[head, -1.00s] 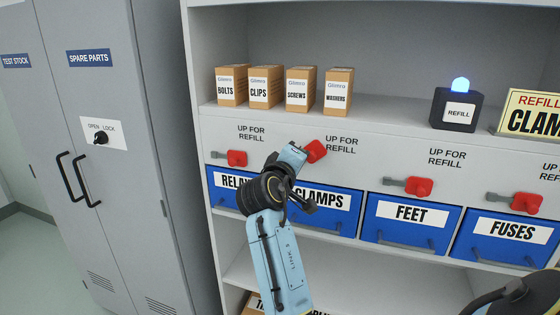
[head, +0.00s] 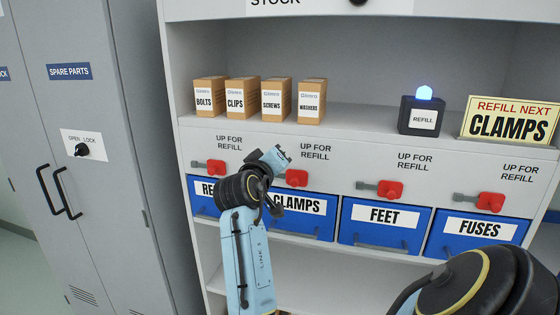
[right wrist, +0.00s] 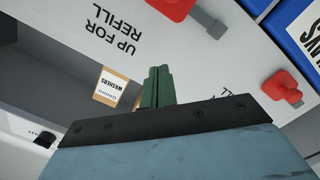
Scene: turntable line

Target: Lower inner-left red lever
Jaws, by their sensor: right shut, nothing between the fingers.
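The inner-left red lever (head: 297,178), above the CLAMPS drawer (head: 305,206), lies about level, in line with its neighbours. Its grey stem is hidden behind my right gripper in the head view. It seems to be the red lever (right wrist: 170,6) at the top of the right wrist view, with a grey stem. My right gripper (head: 282,153) is just above and left of this lever's red end. Its green fingers (right wrist: 156,75) are shut and empty in the right wrist view, apart from the lever there. My left gripper is out of view.
The outer-left red lever (head: 217,167) is close on the left, and the FEET lever (head: 390,190) and FUSES lever (head: 491,202) are on the right. Small boxes (head: 311,102) stand on the shelf above. A refill lamp (head: 423,114) glows blue beside the CLAMPS sign (head: 510,120).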

